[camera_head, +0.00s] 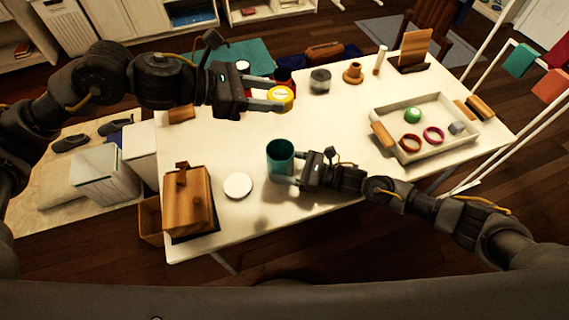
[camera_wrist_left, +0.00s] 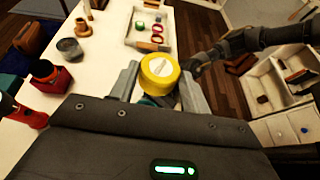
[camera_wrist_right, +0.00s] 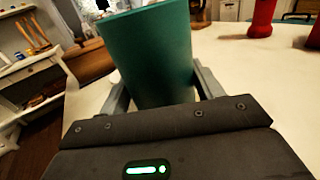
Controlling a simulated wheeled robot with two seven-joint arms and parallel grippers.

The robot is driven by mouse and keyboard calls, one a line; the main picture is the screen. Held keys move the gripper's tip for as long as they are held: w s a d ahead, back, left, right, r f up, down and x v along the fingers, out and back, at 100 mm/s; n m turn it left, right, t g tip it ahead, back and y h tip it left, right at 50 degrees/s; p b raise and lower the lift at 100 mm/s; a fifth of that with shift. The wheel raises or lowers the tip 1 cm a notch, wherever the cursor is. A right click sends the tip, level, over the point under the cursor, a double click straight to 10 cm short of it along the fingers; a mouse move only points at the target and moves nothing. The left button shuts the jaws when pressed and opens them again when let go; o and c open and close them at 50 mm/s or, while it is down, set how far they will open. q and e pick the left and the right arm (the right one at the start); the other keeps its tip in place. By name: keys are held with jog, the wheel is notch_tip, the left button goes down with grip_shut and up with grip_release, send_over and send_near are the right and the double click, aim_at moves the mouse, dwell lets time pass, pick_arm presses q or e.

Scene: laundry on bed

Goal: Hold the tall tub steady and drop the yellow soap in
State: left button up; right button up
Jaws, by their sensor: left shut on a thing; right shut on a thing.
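The tall tub (camera_head: 280,157) is a teal-green cylinder standing upright on the white table, its dark mouth facing up. My right gripper (camera_head: 300,170) is shut on its wall from the right; the tub also fills the middle of the right wrist view (camera_wrist_right: 150,55). The yellow soap (camera_head: 281,97) is a round yellow piece with a pale mark on top. My left gripper (camera_head: 270,97) is shut on it and holds it above the table, beyond the tub in the head view. The soap sits between both fingers in the left wrist view (camera_wrist_left: 159,73). The tub's inside is too dark to read.
A white tray (camera_head: 467,144) with a green ball and red rings lies at the right. A wooden box (camera_head: 188,200) and a white disc (camera_head: 238,186) are left of the tub. A grey jar (camera_head: 320,80) and brown pot (camera_head: 353,72) stand farther back. The table's middle is clear.

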pick_arm(q)
jog(key=shift+f, duration=0.1)
notch_tip(320, 180, down, 13)
dwell(1.7)
jog(key=o, duration=1.1)
jog(key=v, duration=1.2)
pick_arm(e)
jog(key=o, duration=1.1)
jog(key=shift+c, duration=0.2)
